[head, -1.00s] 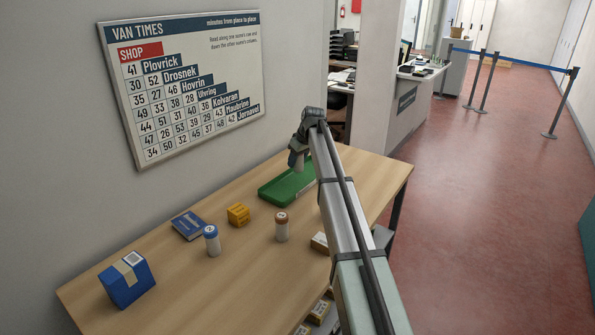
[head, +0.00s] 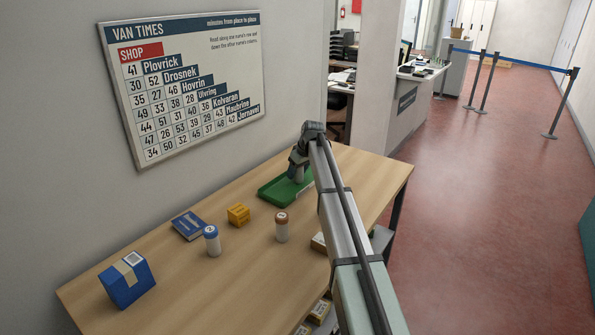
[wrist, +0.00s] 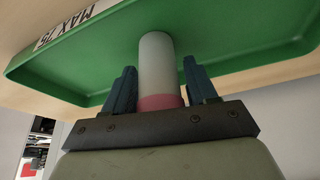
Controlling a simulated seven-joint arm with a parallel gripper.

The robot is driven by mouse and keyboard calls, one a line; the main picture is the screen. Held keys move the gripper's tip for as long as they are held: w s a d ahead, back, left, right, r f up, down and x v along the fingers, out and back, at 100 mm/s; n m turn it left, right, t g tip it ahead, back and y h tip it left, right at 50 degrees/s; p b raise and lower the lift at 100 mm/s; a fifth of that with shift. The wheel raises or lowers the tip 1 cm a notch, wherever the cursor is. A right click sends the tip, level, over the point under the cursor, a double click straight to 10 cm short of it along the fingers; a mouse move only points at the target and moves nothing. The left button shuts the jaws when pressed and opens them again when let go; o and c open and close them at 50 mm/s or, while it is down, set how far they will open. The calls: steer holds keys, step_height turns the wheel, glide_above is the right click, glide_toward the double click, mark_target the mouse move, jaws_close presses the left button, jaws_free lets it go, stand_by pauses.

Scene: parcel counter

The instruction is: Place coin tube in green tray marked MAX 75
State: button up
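The coin tube (wrist: 156,65) is a white cylinder with a pinkish-red end nearest my gripper. It stands between the two dark blue fingers of my gripper (wrist: 160,85), which are close about it; a thin strip of green shows beside the right finger. In the head view my gripper (head: 299,168) points down over the green tray (head: 270,196), with the pale tube (head: 297,174) below it, within the tray's outline. The tray's rim carries the label MAX 75 (wrist: 66,24) in the wrist view. Whether the tube's far end touches the tray floor is hard to tell.
A brown-capped tube (head: 282,227) and a blue-capped tube (head: 212,240) stand on the wooden counter (head: 180,285). A yellow block (head: 238,214), a blue booklet (head: 189,225) and a blue box (head: 127,279) lie to the left. Inside the tray, the floor around the tube looks clear.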

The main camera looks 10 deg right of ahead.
steer(key=shift+o, duration=1.2)
steer(key=shift+r, duration=0.1)
steer(key=v, duration=1.2)
